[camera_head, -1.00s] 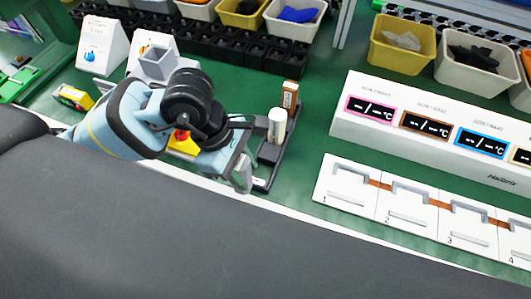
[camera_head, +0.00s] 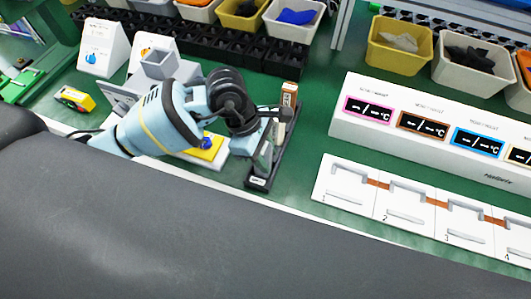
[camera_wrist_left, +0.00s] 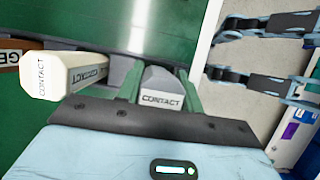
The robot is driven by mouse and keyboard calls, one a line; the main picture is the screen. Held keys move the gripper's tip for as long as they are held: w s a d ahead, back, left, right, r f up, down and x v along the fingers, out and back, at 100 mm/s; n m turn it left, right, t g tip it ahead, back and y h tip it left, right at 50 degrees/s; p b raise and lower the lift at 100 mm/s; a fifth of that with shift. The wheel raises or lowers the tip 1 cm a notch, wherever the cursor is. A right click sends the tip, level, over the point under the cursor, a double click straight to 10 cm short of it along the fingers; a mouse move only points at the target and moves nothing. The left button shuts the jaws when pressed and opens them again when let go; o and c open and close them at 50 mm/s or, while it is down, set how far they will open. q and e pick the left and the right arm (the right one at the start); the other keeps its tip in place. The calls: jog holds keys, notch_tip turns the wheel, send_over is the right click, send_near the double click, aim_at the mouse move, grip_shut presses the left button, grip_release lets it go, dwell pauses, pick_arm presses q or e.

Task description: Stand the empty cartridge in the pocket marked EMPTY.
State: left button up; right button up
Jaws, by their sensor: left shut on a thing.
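My left gripper (camera_head: 263,152) is over the near part of a dark narrow holder (camera_head: 285,155). In the left wrist view its green fingers (camera_wrist_left: 161,90) are shut on a grey cartridge with a pale end marked CONTACT (camera_wrist_left: 160,99). In the head view this cartridge is hard to make out. A cream cartridge also marked CONTACT (camera_wrist_left: 55,76) stands beside the gripper, apart from it. An orange-brown cartridge (camera_head: 289,92) stands at the holder's far end. A small pale label (camera_head: 257,183) is on the holder's near end, too small to read. My right gripper is not seen.
A yellow block with a blue knob (camera_head: 206,146) lies left of the holder. A white numbered slot strip (camera_head: 350,207) and a white display panel (camera_head: 400,140) are to the right. Black bins (camera_head: 235,52) stand behind. Green table is clear between holder and strip.

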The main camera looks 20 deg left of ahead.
pick_arm(q)
jog(key=shift+f, duration=0.2)
jog(key=o, duration=1.1)
jog(key=v, duration=1.2)
jog(key=shift+r, duration=0.1)
